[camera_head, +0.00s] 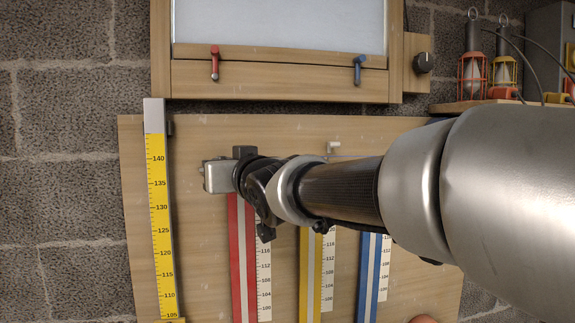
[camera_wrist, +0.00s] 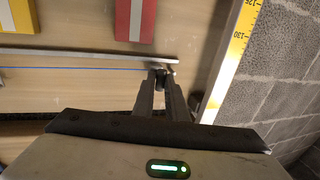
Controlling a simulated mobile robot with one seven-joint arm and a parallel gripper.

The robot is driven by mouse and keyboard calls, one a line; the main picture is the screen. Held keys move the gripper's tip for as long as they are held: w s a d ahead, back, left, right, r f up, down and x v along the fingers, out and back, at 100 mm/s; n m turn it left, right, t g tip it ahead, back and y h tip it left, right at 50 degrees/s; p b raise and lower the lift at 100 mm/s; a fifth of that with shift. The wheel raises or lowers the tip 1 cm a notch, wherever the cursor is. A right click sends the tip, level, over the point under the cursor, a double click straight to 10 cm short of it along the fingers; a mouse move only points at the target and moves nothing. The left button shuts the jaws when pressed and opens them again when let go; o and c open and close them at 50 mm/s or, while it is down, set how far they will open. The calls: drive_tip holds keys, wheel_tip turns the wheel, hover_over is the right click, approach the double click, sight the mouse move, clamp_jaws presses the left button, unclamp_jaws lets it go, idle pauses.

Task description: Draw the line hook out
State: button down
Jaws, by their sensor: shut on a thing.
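The blue line (camera_wrist: 100,68) runs across the wooden board in the wrist view, from the left edge to my fingertips. My gripper (camera_wrist: 161,78) is shut on the small dark line hook (camera_wrist: 160,71) at the line's end; the fingers cover much of the hook. My wrist is at the left of the board, near the yellow scale (camera_head: 158,215).
Red (camera_head: 236,255), yellow (camera_head: 310,270) and blue (camera_head: 370,275) strips with scales stand below my arm. A thin grey bar (camera_wrist: 80,53) lies beside the line. A framed panel with red (camera_head: 214,63) and blue (camera_head: 360,70) handles is above. Caged lamps (camera_head: 472,75) stand upper right.

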drive_tip(key=shift+r, duration=0.1)
drive_tip(key=c, duration=2)
unclamp_jaws()
drive_tip(key=shift+c, duration=0.2)
drive_tip(key=p+v, duration=0.1)
drive_tip(key=v, duration=1.6)
drive_tip(key=shift+s, duration=0.15)
drive_tip(key=shift+d, duration=0.1)
